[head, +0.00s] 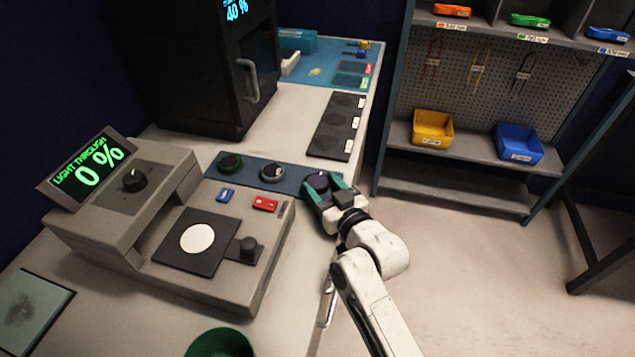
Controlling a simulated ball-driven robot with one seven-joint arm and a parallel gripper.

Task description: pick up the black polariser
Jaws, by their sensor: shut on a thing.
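The black polariser (318,181), a small dark round piece with a purplish sheen on its face, is at the right end of the blue strip (250,185). My gripper (320,187), with green fingers, reaches in from the lower right and is shut on it, one finger on each side. The fingers hide part of its rim, and I cannot tell whether it still touches the strip. A green-rimmed round piece (230,163) and a grey-rimmed one (272,173) sit farther left on the same strip.
A grey bench device (180,240) with a black plate and white disc stands in front of the strip; its display (88,172) reads 0 %. A black panel with round spots (337,125) lies behind. A dark cabinet (200,75) and shelf rack (455,180) bound the space. A green bowl (220,345) is near.

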